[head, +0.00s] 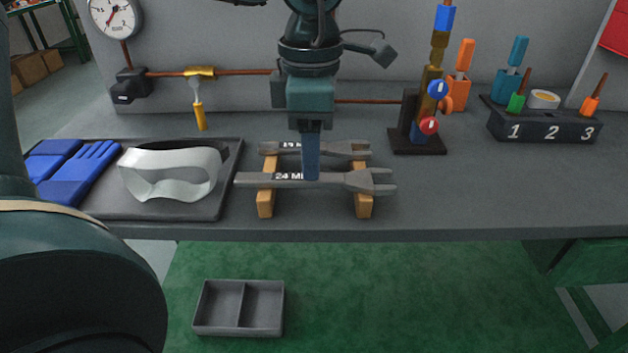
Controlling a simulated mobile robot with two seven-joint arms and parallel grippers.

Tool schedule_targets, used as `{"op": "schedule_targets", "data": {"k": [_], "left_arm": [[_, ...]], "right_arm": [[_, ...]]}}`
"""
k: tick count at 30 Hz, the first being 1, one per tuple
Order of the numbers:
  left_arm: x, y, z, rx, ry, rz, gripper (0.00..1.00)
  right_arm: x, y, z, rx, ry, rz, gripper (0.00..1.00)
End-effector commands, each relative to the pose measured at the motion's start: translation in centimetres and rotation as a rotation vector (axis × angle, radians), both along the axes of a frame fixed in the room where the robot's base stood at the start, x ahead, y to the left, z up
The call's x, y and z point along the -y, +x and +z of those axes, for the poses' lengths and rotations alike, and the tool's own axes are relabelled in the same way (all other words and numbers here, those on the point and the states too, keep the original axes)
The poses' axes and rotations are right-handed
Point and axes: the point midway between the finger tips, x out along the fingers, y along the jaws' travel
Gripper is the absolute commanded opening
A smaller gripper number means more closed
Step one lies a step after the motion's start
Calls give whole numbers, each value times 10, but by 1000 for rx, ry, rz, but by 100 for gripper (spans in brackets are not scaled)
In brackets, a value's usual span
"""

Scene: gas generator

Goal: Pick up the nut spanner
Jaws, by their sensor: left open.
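Two grey open-ended spanners lie across a wooden rack (265,200) near the front edge of the workbench. The front spanner (340,181) is the larger and carries a "24 M…" label, partly covered. The rear spanner (345,148) is smaller, its label also partly covered. The frame does not show which one is the nut spanner. My left gripper (311,172) points down over the middle of the rack, its blue finger overlapping both handles in the picture. It is open; I cannot tell whether it touches the front spanner. My right gripper is not in view.
A tray (232,165) with blue gloves (75,175) and a clear visor (170,172) is left of the rack. A valve stand (418,140) and a numbered tool block (545,128) stand right. The bench front right is clear.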

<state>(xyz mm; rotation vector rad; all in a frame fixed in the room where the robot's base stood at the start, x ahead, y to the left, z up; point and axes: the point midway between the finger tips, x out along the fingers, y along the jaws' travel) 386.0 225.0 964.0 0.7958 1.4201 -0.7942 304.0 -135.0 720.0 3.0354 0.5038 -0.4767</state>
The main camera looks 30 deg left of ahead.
Motion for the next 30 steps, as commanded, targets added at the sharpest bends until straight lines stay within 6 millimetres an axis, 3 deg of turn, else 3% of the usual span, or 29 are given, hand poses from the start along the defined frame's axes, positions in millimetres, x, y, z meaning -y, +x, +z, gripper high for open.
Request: {"op": "schedule_targets", "data": {"k": [6,15,30], "left_arm": [[-2,2,-32,-3,-1,0,48],[-2,2,-35,1,-1,1,48],[-2,3,-35,0,0,1,7]], "right_arm": [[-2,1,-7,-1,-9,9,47],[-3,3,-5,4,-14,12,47],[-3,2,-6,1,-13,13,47]]}}
